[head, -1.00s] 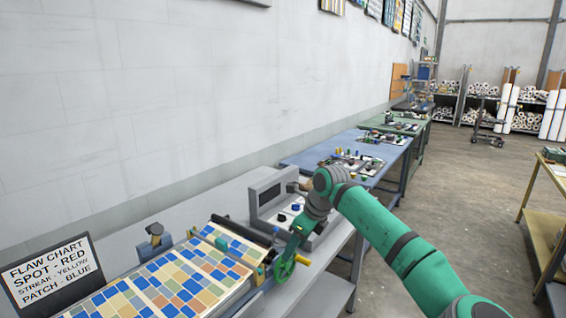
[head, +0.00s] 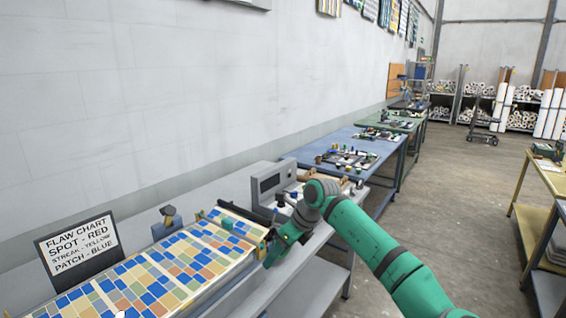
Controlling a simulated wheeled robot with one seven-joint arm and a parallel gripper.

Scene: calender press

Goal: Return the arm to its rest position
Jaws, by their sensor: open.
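My green arm comes in from the lower right and bends at a grey joint above the press bench. My gripper (head: 270,263) points down and to the left at the right end of the patterned sheet (head: 170,270). Its fingers are small and partly hidden by the green wrist. I see nothing held in it. I cannot tell whether it touches the sheet or the press edge.
A grey control box (head: 271,187) stands behind the wrist. The flaw chart sign (head: 80,247) stands at the left. Blue (head: 350,140) and green (head: 408,121) benches line the wall beyond. A yellow table (head: 535,228) stands at the right; the floor (head: 450,190) between is clear.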

